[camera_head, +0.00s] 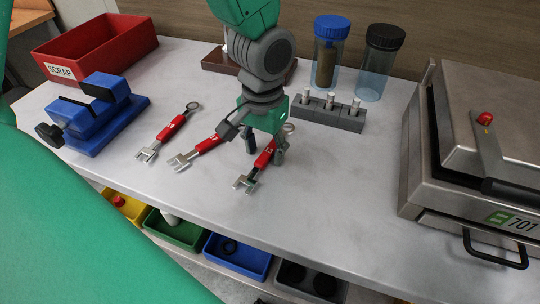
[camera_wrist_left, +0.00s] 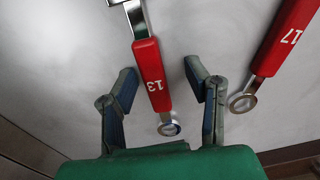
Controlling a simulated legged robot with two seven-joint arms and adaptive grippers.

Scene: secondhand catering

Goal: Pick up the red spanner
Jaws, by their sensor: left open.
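Several red-handled spanners lie on the grey worktop. The red spanner marked 13 (camera_head: 262,161) is under my left gripper (camera_head: 265,153), with its open jaw towards the front edge. In the wrist view, spanner 13 (camera_wrist_left: 153,77) runs between the two spread fingers of my left gripper (camera_wrist_left: 160,72), with a gap on each side. The gripper is open and empty. The spanner marked 17 (camera_head: 207,144) lies just to the left, and shows at the right of the wrist view (camera_wrist_left: 283,38). Another red spanner (camera_head: 172,128) lies further left. My right gripper is not in view.
A blue vice (camera_head: 95,115) and a red scrap bin (camera_head: 95,50) stand at the left. A grey block with pegs (camera_head: 328,114) and two lidded jars (camera_head: 328,60) stand behind the gripper. A metal appliance (camera_head: 470,150) is at the right. The worktop's front middle is clear.

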